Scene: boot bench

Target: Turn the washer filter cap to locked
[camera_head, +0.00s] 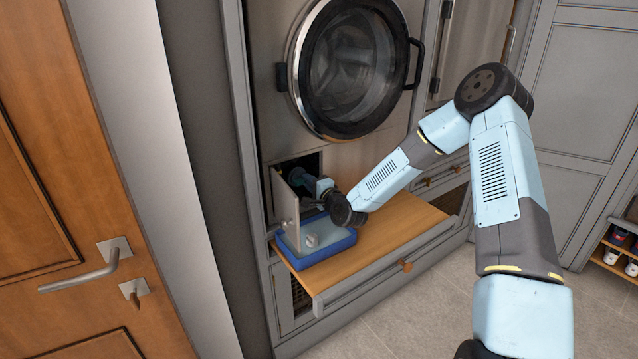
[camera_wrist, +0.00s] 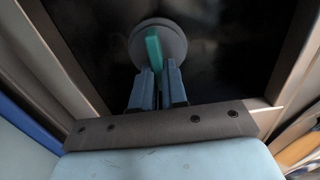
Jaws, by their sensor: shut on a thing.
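The washer filter cap (camera_wrist: 172,38) is a grey disc with a raised teal grip bar (camera_wrist: 153,46), seen in the wrist view inside a dark recess. The bar stands nearly upright in that view, its top leaning slightly left. My gripper (camera_wrist: 158,73) is shut on the lower end of the bar. In the head view my gripper (camera_head: 317,186) reaches into the small opening low on the washer (camera_head: 350,62), and the cap is mostly hidden there. No lock marks can be made out.
An open hatch flap (camera_head: 285,208) stands just left of my gripper. A blue tray (camera_head: 322,250) sits below on a pulled-out wooden shelf (camera_head: 390,232), holding a small pale object (camera_head: 311,240). A wooden door (camera_head: 60,200) stands at the left.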

